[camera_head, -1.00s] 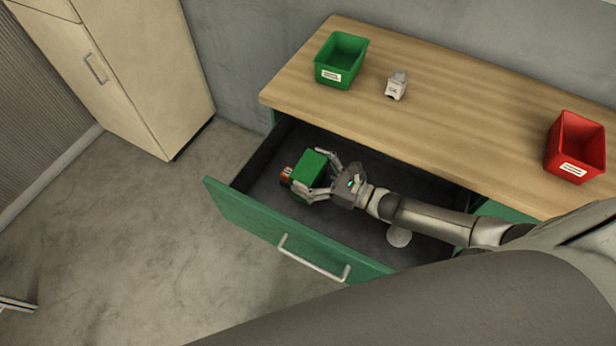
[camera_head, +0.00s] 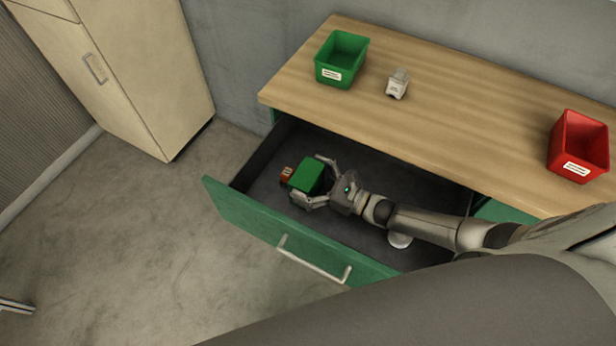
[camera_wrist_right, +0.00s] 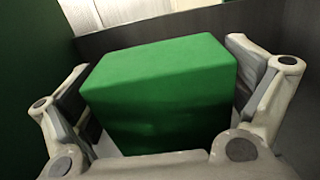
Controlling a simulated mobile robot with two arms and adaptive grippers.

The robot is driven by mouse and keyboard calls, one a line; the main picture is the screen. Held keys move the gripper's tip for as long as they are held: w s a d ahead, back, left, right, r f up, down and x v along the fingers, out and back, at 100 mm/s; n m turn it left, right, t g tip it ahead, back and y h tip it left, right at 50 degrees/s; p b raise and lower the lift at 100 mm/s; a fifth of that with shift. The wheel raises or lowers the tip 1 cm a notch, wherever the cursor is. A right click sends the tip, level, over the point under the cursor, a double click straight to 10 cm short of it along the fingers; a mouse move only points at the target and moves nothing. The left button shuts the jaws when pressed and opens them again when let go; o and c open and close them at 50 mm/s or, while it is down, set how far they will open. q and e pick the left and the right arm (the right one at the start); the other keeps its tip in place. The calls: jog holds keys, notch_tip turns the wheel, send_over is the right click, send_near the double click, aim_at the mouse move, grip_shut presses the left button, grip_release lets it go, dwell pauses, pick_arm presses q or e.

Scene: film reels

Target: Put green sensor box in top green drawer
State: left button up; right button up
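The green sensor box (camera_head: 307,176) is inside the pulled-out top green drawer (camera_head: 245,222), towards its left end. My right gripper (camera_head: 316,180) is down in the drawer with one finger on each side of the box. In the right wrist view the box (camera_wrist_right: 165,85) fills the space ahead of the palm. The fingers there look spread, with a narrow dark gap beside the box on the left. The underside of the box is hidden, so its contact with the drawer floor cannot be seen. My left gripper is not in view.
A small orange-red object (camera_head: 286,174) lies beside the box in the drawer. A pale round object (camera_head: 399,241) is under my right forearm. On the wooden top stand a green bin (camera_head: 341,61), a small white item (camera_head: 397,84) and a red bin (camera_head: 578,147).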

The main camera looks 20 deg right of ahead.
jog(key=shift+r, duration=0.1)
jog(key=shift+r+p, duration=0.25)
jog(key=shift+p, duration=0.05)
jog(key=v, duration=0.3)
jog(key=b+v, duration=0.1)
jog(key=v, duration=0.2)
jog(key=shift+s+d+f, duration=0.1)
jog(key=shift+f, duration=0.15)
jog(key=shift+s+d+r, duration=0.1)
jog(key=shift+s+d, duration=0.3)
jog(key=shift+s, duration=0.05)
dwell(0.6)
